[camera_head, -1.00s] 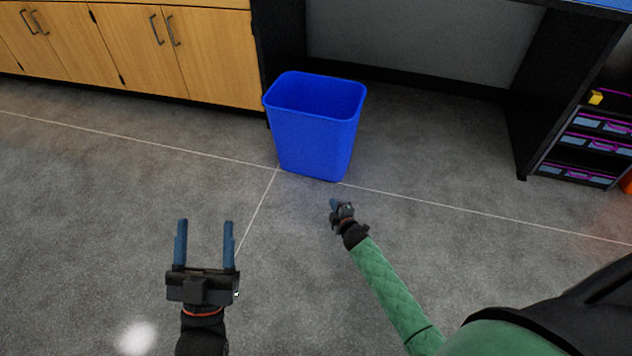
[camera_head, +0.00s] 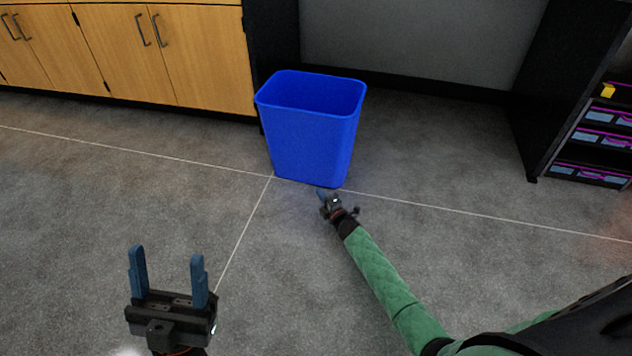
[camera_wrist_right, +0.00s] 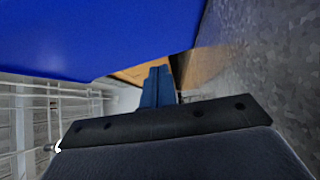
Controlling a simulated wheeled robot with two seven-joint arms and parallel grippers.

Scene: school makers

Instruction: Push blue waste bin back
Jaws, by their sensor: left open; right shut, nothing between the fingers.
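The blue waste bin (camera_head: 312,140) stands upright and empty-looking on the grey floor, in front of the recess under a dark bench. It also fills the upper left of the right wrist view (camera_wrist_right: 90,35). My right gripper (camera_head: 322,195) is shut and empty, at the bin's lower front edge; I cannot tell whether it touches. Its closed blue fingers show in the right wrist view (camera_wrist_right: 157,85) close to the bin's wall. My left gripper (camera_head: 167,272) is open and empty, low at the left, well away from the bin.
Wooden cabinets (camera_head: 175,60) stand at the back left. A dark shelf with drawer bins (camera_head: 600,138) stands at the right. The recess (camera_head: 430,110) behind and right of the bin has clear floor. Open floor lies in front.

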